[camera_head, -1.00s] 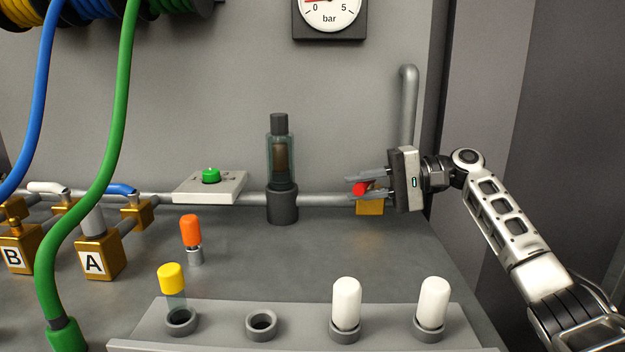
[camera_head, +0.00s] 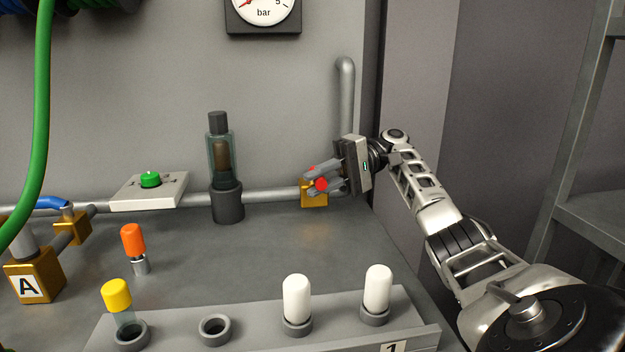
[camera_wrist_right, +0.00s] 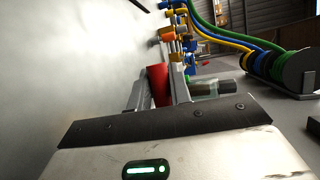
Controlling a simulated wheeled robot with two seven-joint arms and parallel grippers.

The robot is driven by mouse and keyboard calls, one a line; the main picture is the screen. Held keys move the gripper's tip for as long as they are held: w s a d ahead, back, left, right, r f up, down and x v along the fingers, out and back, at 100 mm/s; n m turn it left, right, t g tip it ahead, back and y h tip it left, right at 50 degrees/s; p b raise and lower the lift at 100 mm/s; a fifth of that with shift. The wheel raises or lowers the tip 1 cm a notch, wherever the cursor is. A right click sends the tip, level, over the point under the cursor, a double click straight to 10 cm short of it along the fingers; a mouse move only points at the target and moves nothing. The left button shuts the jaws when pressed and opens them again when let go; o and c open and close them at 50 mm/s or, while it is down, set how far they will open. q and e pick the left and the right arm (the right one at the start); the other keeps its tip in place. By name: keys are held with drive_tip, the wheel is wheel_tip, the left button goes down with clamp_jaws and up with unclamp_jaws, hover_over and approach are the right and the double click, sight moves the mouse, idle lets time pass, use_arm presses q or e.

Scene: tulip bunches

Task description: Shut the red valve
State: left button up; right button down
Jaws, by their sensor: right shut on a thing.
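The red valve handle (camera_head: 321,184) sits on a brass valve body (camera_head: 313,199) at the right end of the grey pipe. My right gripper (camera_head: 325,178) reaches it from the right, and its fingers are shut on the red handle. In the right wrist view the red handle (camera_wrist_right: 158,84) shows between the two fingers. The fingers hide part of the handle. My left gripper is not in view.
A filter with a glass bowl (camera_head: 220,150) and a green button box (camera_head: 149,191) stand left of the valve along the pipe. A rack (camera_head: 255,332) with white-capped pieces is in front. A pressure gauge (camera_head: 263,12) hangs above. The bench between is clear.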

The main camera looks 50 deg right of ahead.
drive_tip(key=c, duration=1.3)
unclamp_jaws()
wheel_tip(320, 180, up, 3)
drive_tip(key=shift+d+r+p, duration=0.1)
drive_tip(key=shift+p, duration=0.2)
drive_tip(key=o, duration=0.9)
drive_tip(key=r, duration=0.1)
drive_tip(key=s+a+r, duration=0.1)
drive_tip(key=r, duration=0.1)
drive_tip(key=s+a+r, duration=0.1)
drive_tip(key=shift+s+a+r, duration=0.15)
drive_tip(key=shift+r, duration=0.2)
drive_tip(key=shift+s+a+r, duration=1.1)
drive_tip(key=shift+s+a, duration=0.1)
drive_tip(key=shift+a, duration=0.05)
drive_tip(key=c, duration=0.7)
drive_tip(key=s+a+r, duration=0.2)
drive_tip(key=s+a, duration=0.1)
drive_tip(key=s+a+r+b, duration=0.1)
drive_tip(key=a, duration=0.1)
drive_tip(key=shift+s+a, duration=0.1)
drive_tip(key=shift+s, duration=0.25)
drive_tip(key=shift+c, duration=1)
drive_tip(key=shift+s+a, duration=0.15)
